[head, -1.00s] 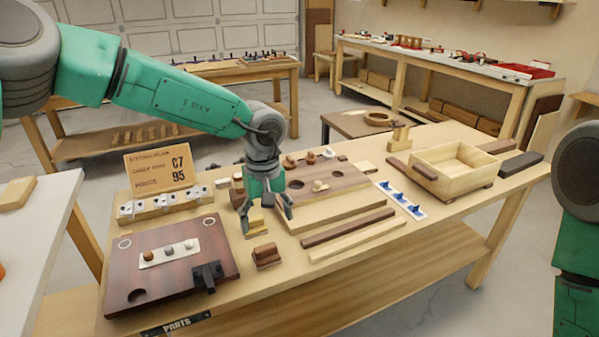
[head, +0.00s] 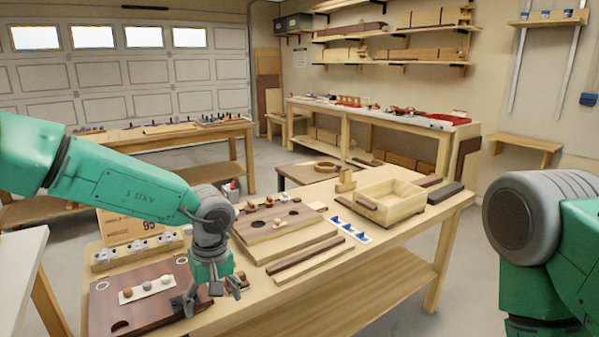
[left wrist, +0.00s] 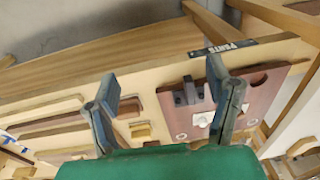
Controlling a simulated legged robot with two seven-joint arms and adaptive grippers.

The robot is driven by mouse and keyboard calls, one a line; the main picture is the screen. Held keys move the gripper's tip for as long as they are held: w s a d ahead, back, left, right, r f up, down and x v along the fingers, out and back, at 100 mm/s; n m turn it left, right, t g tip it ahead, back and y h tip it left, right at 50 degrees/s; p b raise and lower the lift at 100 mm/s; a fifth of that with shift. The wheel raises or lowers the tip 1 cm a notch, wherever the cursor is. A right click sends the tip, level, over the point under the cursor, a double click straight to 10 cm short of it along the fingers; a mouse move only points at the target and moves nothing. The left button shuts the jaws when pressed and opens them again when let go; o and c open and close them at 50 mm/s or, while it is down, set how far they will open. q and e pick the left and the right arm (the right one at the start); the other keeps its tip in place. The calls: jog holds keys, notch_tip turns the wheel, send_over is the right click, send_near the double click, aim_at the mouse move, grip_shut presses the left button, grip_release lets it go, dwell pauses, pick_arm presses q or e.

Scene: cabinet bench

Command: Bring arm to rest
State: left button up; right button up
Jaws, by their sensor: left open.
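My left gripper (head: 213,290) is open and empty, pointing down over the front of the workbench (head: 290,305) beside the right side of a dark wooden board (head: 140,312). It hides part of that board and the small blocks near it. In the left wrist view the two fingers of the left gripper (left wrist: 163,80) stand wide apart. A small brown block (left wrist: 158,104) shows between them, and the dark board (left wrist: 258,98) with a black bracket lies behind the right finger. My right arm (head: 550,235) shows at the right edge; its gripper is out of view.
A board with round holes (head: 285,240), long wooden strips (head: 310,262), a blue-and-white strip (head: 350,230) and an open wooden box (head: 395,207) occupy the bench. The bench's front right is clear.

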pick_arm(q)
jog(key=s+a+f+m+t+y, duration=0.2)
jog(key=s+a+f, duration=0.2)
jog(key=f, duration=0.4)
jog(key=s+a+f+m+t+y, duration=0.2)
jog(key=s+a+f, duration=0.25)
jog(key=f, duration=0.25)
jog(key=s+a+f+m+g+h, duration=0.1)
jog(key=s+f+g+h, duration=0.1)
jog(key=s, duration=1.1)
jog(key=s+a+f+m+g+h, duration=0.1)
jog(key=s+f+m+h, duration=0.1)
jog(key=s, duration=1)
jog(key=shift+s+a+f+g+h, duration=0.15)
jog(key=shift+s+f+g+h, duration=0.3)
jog(key=shift+f, duration=0.35)
jog(key=shift+w, duration=0.1)
